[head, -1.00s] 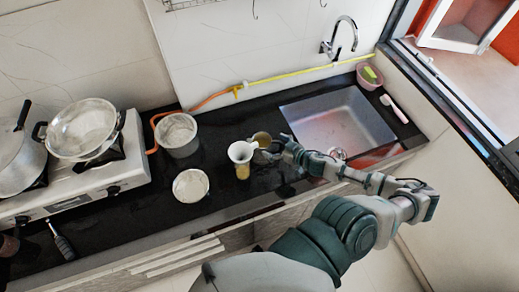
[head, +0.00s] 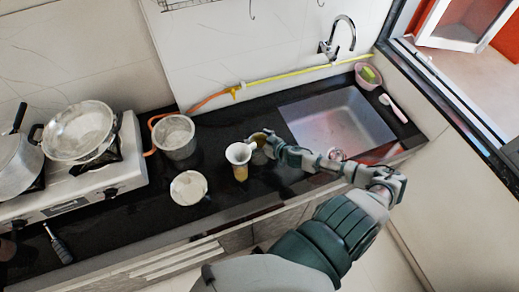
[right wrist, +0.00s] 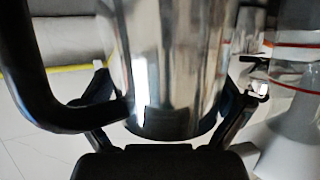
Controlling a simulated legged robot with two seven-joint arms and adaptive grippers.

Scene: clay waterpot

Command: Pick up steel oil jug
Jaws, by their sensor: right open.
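The steel oil jug (head: 260,140) stands on the black counter, left of the sink, partly hidden by my right gripper and a white funnel. In the right wrist view the shiny steel jug (right wrist: 168,65) fills the middle, with its black handle (right wrist: 32,75) at the left. My right gripper (head: 268,148) is at the jug; in the right wrist view its open fingers (right wrist: 168,108) lie on either side of the jug's body. I cannot tell whether they touch it. My left gripper is not in view.
A white funnel on a yellowish jar (head: 239,160) stands close to the jug's left. A steel pot (head: 175,138) and a pale bowl (head: 188,187) are further left. The sink (head: 335,120) is at the right, and a stove with pans (head: 80,130) at the far left.

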